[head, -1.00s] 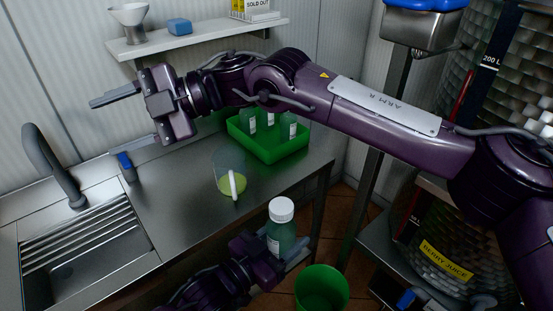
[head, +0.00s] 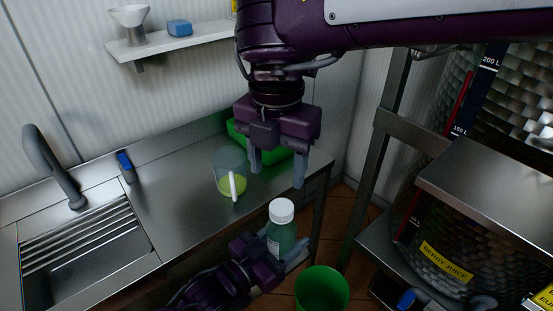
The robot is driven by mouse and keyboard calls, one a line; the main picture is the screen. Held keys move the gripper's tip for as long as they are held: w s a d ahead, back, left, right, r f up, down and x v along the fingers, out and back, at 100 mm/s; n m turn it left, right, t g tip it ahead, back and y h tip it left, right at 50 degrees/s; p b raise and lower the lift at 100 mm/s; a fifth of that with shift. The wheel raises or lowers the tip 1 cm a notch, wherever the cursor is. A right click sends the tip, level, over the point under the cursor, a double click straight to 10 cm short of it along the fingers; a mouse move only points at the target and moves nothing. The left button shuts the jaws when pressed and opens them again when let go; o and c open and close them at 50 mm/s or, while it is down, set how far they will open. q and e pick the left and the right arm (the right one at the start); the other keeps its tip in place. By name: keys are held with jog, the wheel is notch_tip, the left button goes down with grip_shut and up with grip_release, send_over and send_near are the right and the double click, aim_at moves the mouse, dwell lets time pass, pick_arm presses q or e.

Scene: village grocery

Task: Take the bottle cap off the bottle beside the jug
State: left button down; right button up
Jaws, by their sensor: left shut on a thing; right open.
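The bottle (head: 281,236) is greenish and upright, with a white bottle cap (head: 281,210) on top. My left gripper (head: 280,252) is shut on the bottle's body, near the counter's front edge. The jug (head: 231,172) is clear, holds a little yellow-green liquid and has a white handle; it stands on the counter, left of and behind the bottle. My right gripper (head: 277,178) is open and empty, pointing down above and behind the cap, apart from it.
A green crate (head: 240,132) stands behind my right gripper, mostly hidden. A green bin (head: 321,289) is on the floor below right. A sink (head: 75,255) with a tap (head: 52,165) is at left. A shelf holds a funnel (head: 130,22) and blue sponge (head: 179,27).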

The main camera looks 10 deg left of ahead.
aim_at(278, 206)
notch_tip(278, 206, down, 8)
jog(key=shift+r, duration=0.15)
dwell(0.4)
jog(key=shift+a, duration=0.1)
jog(key=c, duration=1)
jog(key=n, duration=0.3)
jog(key=shift+r, duration=0.1)
jog(key=shift+c, duration=0.2)
jog(key=n, duration=0.5)
jog(key=shift+s, duration=0.1)
jog(key=n, duration=0.8)
jog(key=shift+n, duration=0.4)
jog(key=shift+d+r, duration=0.15)
jog(key=shift+d, duration=0.05)
